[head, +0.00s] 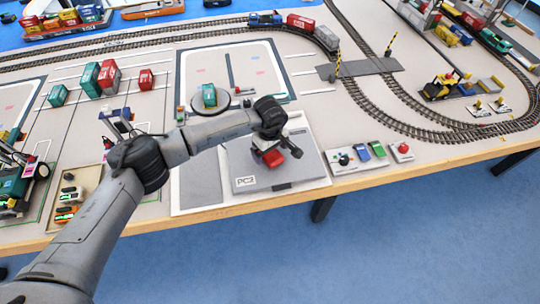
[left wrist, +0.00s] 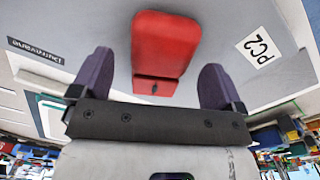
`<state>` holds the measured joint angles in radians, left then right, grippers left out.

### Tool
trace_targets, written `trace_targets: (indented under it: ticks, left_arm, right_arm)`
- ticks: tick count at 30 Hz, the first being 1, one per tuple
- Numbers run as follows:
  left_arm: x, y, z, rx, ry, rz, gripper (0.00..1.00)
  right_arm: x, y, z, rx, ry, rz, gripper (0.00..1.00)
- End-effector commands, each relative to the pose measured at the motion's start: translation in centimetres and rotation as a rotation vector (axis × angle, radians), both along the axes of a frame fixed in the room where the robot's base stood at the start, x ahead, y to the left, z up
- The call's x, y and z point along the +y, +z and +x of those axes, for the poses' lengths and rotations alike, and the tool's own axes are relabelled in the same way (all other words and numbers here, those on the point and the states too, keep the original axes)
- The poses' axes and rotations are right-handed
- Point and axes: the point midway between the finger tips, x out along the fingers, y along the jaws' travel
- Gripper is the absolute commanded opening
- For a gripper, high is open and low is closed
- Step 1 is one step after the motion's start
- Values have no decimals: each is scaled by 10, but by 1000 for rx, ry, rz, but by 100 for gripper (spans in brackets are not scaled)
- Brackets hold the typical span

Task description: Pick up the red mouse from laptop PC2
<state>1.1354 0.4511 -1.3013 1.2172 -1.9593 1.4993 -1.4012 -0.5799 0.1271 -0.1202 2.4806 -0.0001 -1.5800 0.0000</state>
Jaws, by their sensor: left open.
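The red mouse (head: 272,158) lies on the grey lid of laptop PC2 (head: 309,166), partly hidden by my gripper in the head view. In the left wrist view the red mouse (left wrist: 165,42) is a rounded red block with a small dark mark on its near end. The bare lid of laptop PC2 (left wrist: 220,25) and its white label show around it. My left gripper (head: 274,152) is over the laptop. In the left wrist view my left gripper (left wrist: 156,66) is open, with a purple finger on each side of the mouse's near end and visible gaps. My right gripper is not in view.
A small control panel (head: 345,167) with toy cars stands right of the laptop, near the table's front edge. Train tracks (head: 390,113) curve behind it. Red and green containers (head: 109,77) stand at the back left. A turntable with a teal container (head: 209,96) is behind my arm.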

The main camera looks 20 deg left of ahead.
Motion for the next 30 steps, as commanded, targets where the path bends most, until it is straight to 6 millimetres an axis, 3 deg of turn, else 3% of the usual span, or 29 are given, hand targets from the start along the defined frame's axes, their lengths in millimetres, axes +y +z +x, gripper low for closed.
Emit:
trace_targets:
  ticks: [3, 11, 27, 30]
  left_arm:
    - [1, -16, 0, 2, 3, 1, 94]
    - [1, -18, 1, -1, 1, 1, 94]
    - [1, -18, 0, -1, 2, 1, 42]
    - [1, -18, 1, -1, 2, 1, 39]
  right_arm:
    - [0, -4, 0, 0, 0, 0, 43]
    - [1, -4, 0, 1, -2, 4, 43]
    - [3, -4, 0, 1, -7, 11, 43]
    - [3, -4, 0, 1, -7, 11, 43]
